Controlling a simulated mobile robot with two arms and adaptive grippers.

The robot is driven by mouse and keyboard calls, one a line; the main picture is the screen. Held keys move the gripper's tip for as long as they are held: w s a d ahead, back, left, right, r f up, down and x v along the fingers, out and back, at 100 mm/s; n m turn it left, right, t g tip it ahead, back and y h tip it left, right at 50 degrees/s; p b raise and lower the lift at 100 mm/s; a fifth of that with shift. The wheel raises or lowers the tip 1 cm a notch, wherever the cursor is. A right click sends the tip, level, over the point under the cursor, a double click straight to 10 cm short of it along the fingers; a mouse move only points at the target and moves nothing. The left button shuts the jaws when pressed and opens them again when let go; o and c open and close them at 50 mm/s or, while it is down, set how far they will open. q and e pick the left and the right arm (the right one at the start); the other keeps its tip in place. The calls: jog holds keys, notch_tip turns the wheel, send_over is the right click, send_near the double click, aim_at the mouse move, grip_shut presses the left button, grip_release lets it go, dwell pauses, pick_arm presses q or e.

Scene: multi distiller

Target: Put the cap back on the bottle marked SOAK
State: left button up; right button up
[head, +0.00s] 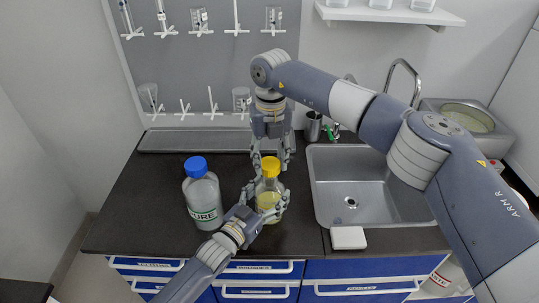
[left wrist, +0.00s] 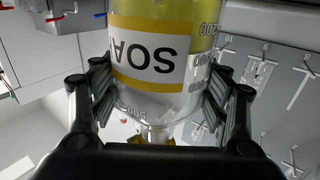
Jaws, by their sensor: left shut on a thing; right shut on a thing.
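The SOAK bottle (head: 268,196) is clear with yellowish liquid and stands on the dark counter left of the sink. In the left wrist view its yellow-edged SOAK label (left wrist: 148,55) appears upside down. My left gripper (head: 265,203) is shut on the bottle's body, one finger on each side. The yellow cap (head: 270,167) is at the top of the bottle. My right gripper (head: 271,158) comes down from above and is shut on the cap. Whether the cap is seated on the neck or just above it, I cannot tell.
A larger bottle with a blue cap (head: 202,195) and a green-lettered label stands to the left. The sink (head: 368,188) is to the right, with a white block (head: 348,238) at its front edge. A grey tray (head: 165,141) and a pegboard rack (head: 205,60) are behind.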

aim_at(270, 163)
jog(key=shift+f, duration=0.1)
dwell(0.4)
jog(key=shift+f, duration=0.85)
jog(key=shift+f, duration=0.6)
pick_arm(q)
jog(key=c, duration=0.5)
jog(key=shift+c, duration=0.4)
pick_arm(e)
jog(key=m, duration=1.3)
jog(key=shift+m, duration=0.4)
jog(key=m, duration=1.2)
